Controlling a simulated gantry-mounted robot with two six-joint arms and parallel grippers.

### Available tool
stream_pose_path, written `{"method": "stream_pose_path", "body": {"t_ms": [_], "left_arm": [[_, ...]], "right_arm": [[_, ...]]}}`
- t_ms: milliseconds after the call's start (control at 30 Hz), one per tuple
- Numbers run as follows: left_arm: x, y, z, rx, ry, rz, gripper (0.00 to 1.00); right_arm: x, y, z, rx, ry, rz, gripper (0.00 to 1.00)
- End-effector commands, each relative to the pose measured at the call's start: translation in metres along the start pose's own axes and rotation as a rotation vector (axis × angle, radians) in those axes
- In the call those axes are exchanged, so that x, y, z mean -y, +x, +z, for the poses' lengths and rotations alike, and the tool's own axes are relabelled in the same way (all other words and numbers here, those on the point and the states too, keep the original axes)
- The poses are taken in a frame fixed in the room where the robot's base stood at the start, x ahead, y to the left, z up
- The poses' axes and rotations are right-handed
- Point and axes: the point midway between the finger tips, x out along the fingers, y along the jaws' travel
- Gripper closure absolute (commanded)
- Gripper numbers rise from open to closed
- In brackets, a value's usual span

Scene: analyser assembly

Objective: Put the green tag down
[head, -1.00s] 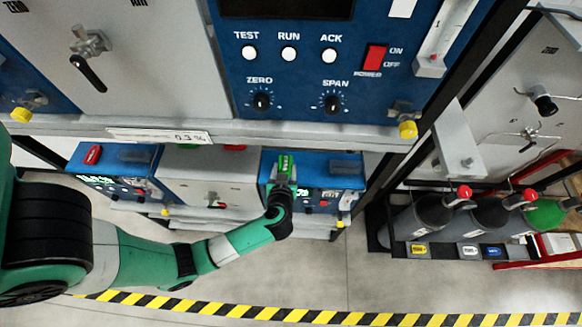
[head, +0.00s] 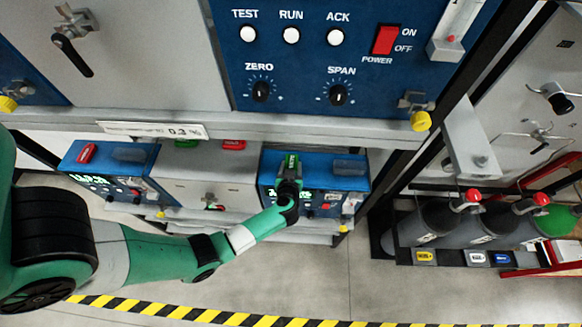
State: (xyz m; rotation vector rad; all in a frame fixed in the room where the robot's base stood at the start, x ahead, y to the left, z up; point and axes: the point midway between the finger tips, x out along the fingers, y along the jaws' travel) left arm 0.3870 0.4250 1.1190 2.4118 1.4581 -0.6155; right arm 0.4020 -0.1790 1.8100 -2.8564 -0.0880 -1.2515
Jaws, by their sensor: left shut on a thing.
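The green tag (head: 291,162) is held in my left gripper (head: 290,176), at the right blue unit (head: 328,166) on the lower shelf. From this angle I cannot tell whether the tag touches the top of that unit or hangs just above it. The fingertips are small and partly hidden by the wrist. My right gripper is not in view.
A red tag (head: 87,152) lies on the left blue unit (head: 112,158). Another green tag (head: 207,143) and a red tag (head: 233,144) lie on the grey middle unit (head: 200,168). The large upper analyser (head: 310,60) overhangs this shelf. Gas cylinders (head: 425,220) stand at the right.

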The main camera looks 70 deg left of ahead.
Motion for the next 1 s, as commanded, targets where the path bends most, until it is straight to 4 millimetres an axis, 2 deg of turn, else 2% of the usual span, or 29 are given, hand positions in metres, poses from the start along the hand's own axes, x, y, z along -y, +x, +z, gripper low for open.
{"method": "stream_pose_path", "body": {"t_ms": [100, 133, 267, 567, 667, 767, 1000], "left_arm": [[0.0, 0.002, 0.003, 0.001, 0.002, 0.0, 0.98], [0.0, 0.001, 0.002, 0.001, 0.001, 0.0, 0.39], [0.0, 0.001, 0.002, 0.001, 0.001, 0.0, 0.15], [0.0, 0.001, 0.002, 0.0, 0.0, 0.0, 0.14], [0.0, -0.006, -0.001, 0.001, 0.001, 0.001, 0.14], [-0.001, -0.024, -0.002, 0.001, 0.003, 0.003, 0.14], [-0.001, -0.084, -0.002, 0.0, 0.003, 0.006, 0.14]], "right_arm": [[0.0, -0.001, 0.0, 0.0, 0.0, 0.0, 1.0], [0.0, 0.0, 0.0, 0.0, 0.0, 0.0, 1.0], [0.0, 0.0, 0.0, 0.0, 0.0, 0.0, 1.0], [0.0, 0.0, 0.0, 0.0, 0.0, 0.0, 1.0], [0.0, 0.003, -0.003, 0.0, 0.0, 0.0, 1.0], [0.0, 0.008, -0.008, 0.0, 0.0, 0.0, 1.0], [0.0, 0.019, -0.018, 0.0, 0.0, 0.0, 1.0]]}}
